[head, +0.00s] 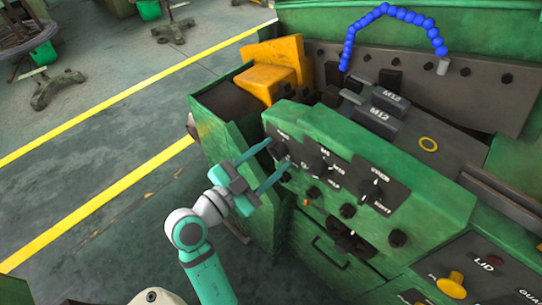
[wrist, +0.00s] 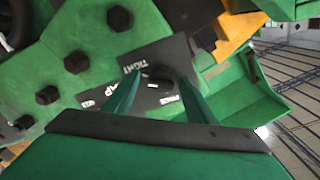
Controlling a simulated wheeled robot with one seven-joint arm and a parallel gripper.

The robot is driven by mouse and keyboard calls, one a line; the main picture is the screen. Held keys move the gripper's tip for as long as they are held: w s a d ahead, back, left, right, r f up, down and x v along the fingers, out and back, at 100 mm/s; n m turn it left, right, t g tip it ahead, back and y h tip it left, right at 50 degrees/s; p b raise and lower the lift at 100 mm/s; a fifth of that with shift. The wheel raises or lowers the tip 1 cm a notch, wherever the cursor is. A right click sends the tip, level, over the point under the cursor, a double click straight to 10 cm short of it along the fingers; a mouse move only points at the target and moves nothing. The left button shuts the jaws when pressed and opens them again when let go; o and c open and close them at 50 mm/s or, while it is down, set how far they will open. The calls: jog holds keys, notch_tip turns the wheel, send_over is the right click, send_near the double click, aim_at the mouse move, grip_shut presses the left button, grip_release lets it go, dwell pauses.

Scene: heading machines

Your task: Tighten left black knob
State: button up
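The left black knob (head: 280,150) sits on a dark label plate at the left end of the green machine's sloped front panel. In the wrist view, the knob (wrist: 159,73) shows between and just beyond my fingertips, beside the word TIGHT. My gripper (head: 281,151) reaches the panel from the lower left, with its two teal fingers spread apart. In the wrist view, my gripper (wrist: 160,78) has one finger on each side of the knob, with gaps visible. I cannot tell whether the fingertips touch the plate.
More black knobs, including a middle one (head: 317,159) and a right one (head: 370,188), stand out from the panel. A yellow block (head: 270,78) and a blue segmented hose (head: 397,12) are behind. A yellow button (head: 452,285) is at lower right. Open floor (head: 105,180) lies left.

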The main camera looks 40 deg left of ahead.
jog(key=shift+r, duration=0.1)
jog(key=s, duration=1)
jog(key=shift+s+a, duration=0.4)
